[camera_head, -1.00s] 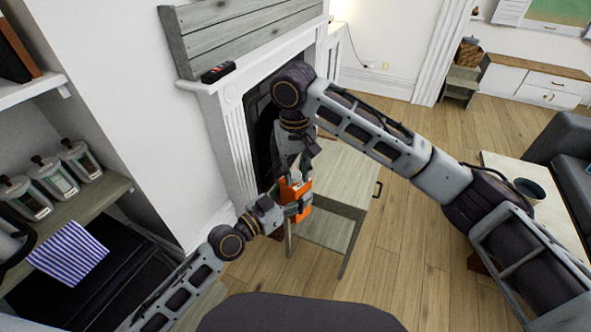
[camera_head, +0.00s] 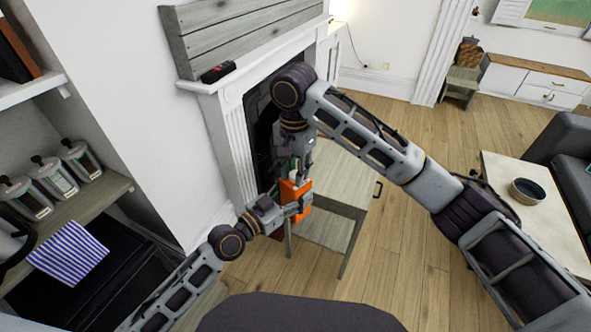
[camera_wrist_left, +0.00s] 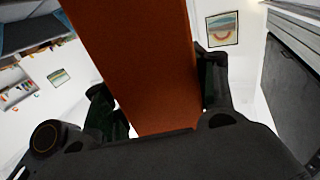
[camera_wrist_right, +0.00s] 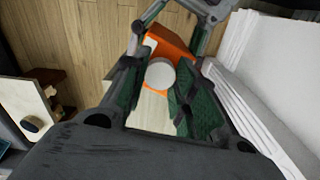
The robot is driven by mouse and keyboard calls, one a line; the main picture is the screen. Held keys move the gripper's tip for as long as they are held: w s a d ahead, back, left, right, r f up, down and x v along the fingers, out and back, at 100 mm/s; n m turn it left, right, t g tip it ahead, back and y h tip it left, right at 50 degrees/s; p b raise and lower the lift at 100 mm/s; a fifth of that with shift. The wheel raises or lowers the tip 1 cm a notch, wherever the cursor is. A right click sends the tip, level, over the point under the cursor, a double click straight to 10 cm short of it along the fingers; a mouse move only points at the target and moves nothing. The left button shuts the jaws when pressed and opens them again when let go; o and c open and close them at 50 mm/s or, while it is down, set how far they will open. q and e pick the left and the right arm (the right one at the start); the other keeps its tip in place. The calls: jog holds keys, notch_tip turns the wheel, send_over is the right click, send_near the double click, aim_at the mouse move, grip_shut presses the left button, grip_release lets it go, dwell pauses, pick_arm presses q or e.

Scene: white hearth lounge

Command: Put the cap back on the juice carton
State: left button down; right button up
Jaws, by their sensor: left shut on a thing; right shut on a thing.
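The orange juice carton (camera_head: 290,192) is held in front of the fireplace by my left gripper (camera_head: 300,206), which is shut on it. In the left wrist view the carton (camera_wrist_left: 150,55) fills the middle, with a finger on each side. My right gripper (camera_head: 293,168) points down just above the carton's top. In the right wrist view the round white cap (camera_wrist_right: 160,73) sits between its fingers, which are shut on it, with the orange carton (camera_wrist_right: 172,47) directly beyond. The fingers hide the cap in the head view. I cannot tell whether the cap touches the spout.
A small grey wooden side table (camera_head: 345,185) stands behind the grippers. The white fireplace surround (camera_head: 232,150) is close on the left. A shelf (camera_head: 75,210) with canisters and a striped cloth (camera_head: 68,254) is further left. A coffee table (camera_head: 520,165) with a dark bowl (camera_head: 527,191) is at right.

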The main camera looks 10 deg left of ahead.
jog(key=m, duration=1.1)
jog(key=shift+w, duration=0.1)
jog(key=o, duration=0.8)
jog(key=shift+r, duration=0.1)
jog(key=shift+r, duration=5.9)
